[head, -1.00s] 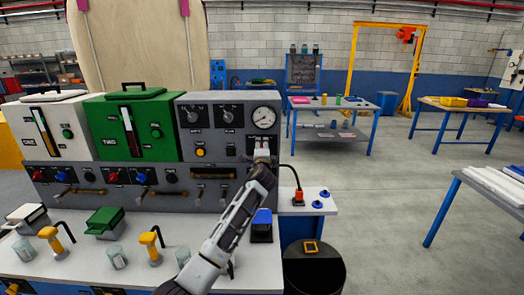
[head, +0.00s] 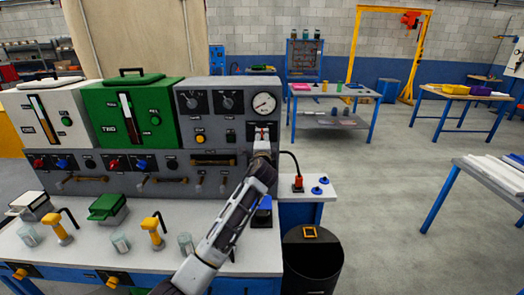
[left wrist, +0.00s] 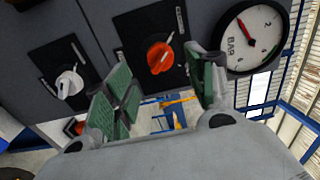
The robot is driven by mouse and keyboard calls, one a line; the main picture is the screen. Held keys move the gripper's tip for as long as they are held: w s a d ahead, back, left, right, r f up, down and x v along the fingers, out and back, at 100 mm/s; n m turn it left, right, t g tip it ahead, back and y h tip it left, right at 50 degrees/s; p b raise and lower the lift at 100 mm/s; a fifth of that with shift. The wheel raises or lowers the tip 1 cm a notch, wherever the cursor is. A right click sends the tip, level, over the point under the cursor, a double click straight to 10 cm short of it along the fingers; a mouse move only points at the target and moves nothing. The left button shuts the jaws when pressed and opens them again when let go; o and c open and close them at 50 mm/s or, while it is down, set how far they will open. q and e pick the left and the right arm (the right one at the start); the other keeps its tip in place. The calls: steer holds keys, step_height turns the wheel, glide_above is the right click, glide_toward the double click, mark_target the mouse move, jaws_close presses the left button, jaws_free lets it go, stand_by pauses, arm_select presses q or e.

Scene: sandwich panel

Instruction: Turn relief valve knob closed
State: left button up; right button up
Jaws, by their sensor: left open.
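The grey control panel (head: 225,160) stands at the back of the bench. In the left wrist view an orange-red knob (left wrist: 161,56) on a dark plate shows between my two finger pads. A white knob (left wrist: 69,83) on a similar plate is to its left. I cannot read which label names the relief valve. My left gripper (left wrist: 160,72) is open and empty, with its green-padded fingers on either side of the red knob; contact cannot be told. In the head view my left gripper (head: 262,140) is at the panel's right part, below the gauge, hiding the knobs there. My right gripper is out of view.
A round BAR gauge (left wrist: 252,38) is close to the right finger; it also shows in the head view (head: 264,103). Bar handles (head: 212,158) and several small knobs line the panel. A black bin (head: 312,265) stands right of the bench. Open floor lies further right.

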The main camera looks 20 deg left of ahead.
arm_select(q)
steer(key=v, duration=0.7)
steer(key=shift+s, duration=0.1)
stand_by(0.5)
